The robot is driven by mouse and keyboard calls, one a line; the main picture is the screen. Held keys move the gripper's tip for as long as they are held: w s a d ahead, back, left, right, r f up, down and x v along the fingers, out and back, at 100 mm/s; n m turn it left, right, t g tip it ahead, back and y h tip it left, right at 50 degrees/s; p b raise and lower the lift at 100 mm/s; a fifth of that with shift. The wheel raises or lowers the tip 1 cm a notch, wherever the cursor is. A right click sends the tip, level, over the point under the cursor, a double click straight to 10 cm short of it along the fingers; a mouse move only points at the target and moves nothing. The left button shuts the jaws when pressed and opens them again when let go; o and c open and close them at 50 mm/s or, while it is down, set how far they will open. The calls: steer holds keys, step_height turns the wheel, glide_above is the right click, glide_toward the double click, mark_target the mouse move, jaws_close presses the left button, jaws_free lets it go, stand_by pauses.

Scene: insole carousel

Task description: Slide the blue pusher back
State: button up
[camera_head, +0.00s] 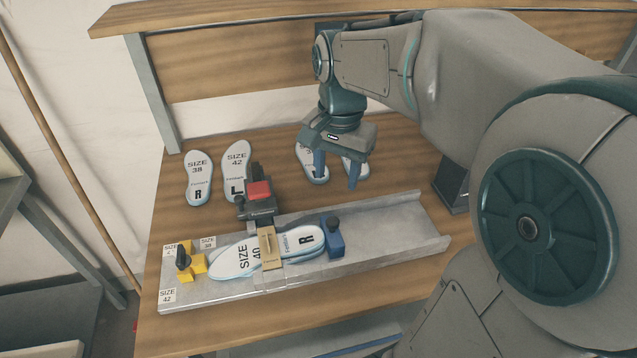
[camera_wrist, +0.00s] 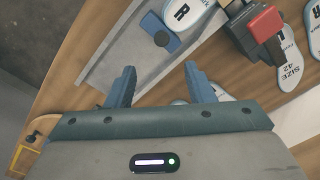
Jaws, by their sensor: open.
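The blue pusher (camera_head: 334,239) is a small blue block with a dark knob. It stands on the metal tray (camera_head: 400,222), against or very near the right end of the size 40 insole (camera_head: 228,262). My gripper (camera_head: 337,178) is open and empty, above the table behind the tray, up and slightly right of the pusher. In the wrist view, the pusher (camera_wrist: 158,35) shows ahead, beyond and between the two fingers of my gripper (camera_wrist: 160,82). Nothing touches the fingers in that view.
A brass clamp (camera_head: 268,246) with a red-topped block (camera_head: 259,190) crosses the insole. A yellow stop (camera_head: 191,264) stands at the tray's left end. Loose insoles (camera_head: 198,178) lie behind. The tray's right part is bare. A dark block (camera_head: 452,188) stands to the right.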

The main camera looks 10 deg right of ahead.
mark_target(333, 221)
steer(key=shift+m, duration=0.4)
steer(key=f, duration=1.3)
steer(key=shift+w+f, duration=0.35)
steer(key=shift+w, duration=0.05)
jaws_close()
